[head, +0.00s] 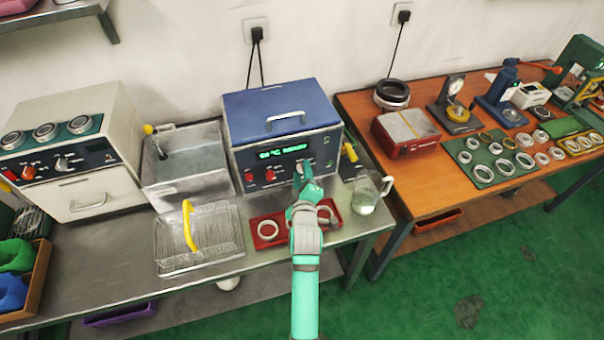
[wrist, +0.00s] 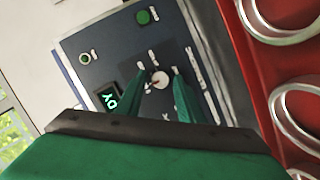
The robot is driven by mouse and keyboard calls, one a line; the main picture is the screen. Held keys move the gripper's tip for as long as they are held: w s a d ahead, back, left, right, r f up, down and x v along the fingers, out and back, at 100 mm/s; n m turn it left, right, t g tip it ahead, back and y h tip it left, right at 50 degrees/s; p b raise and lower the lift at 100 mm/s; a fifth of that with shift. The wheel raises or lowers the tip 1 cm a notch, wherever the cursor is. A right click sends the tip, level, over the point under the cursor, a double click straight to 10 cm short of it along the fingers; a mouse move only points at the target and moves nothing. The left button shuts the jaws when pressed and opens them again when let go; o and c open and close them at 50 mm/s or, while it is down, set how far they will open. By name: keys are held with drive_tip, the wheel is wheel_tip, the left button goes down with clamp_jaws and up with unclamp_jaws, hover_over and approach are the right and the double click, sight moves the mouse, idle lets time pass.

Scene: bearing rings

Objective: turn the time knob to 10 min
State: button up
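The time knob (wrist: 160,80) shows in the wrist view as a small white round knob with a reddish pointer mark, on a dark panel with white tick marks around it. My gripper (wrist: 160,84) has its two green fingers on either side of the knob, apart, with a narrow gap visible. I cannot tell whether a fingertip touches it. In the head view my gripper (head: 305,180) is at the right part of the front panel of the blue-lidded bath (head: 280,105) and hides part of it. The green display (head: 283,150) seems to read 60 °C READY. The tick labels are too small to read.
Red knobs (head: 270,175) sit left on the same panel. A red tray (head: 266,232) with rings lies below my gripper. A glass beaker (head: 367,195) stands close to the right. A wire basket (head: 200,238) with a yellow handle lies to the left.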

clamp_jaws()
drive_tip(key=shift+w+d+m+g+y, duration=0.1)
drive_tip(key=shift+d+m+g+y, duration=0.25)
drive_tip(key=shift+m+y, duration=1.5)
drive_tip(key=shift+w+d+m+g+y, duration=0.1)
drive_tip(key=shift+m+g+y, duration=0.5)
drive_tip(key=shift+m, duration=2.4)
drive_tip(key=shift+d+m+g+y, duration=0.3)
drive_tip(key=shift+m+y, duration=1.05)
drive_tip(key=shift+m, duration=1.1)
drive_tip(key=shift+o, duration=1.5)
unclamp_jaws()
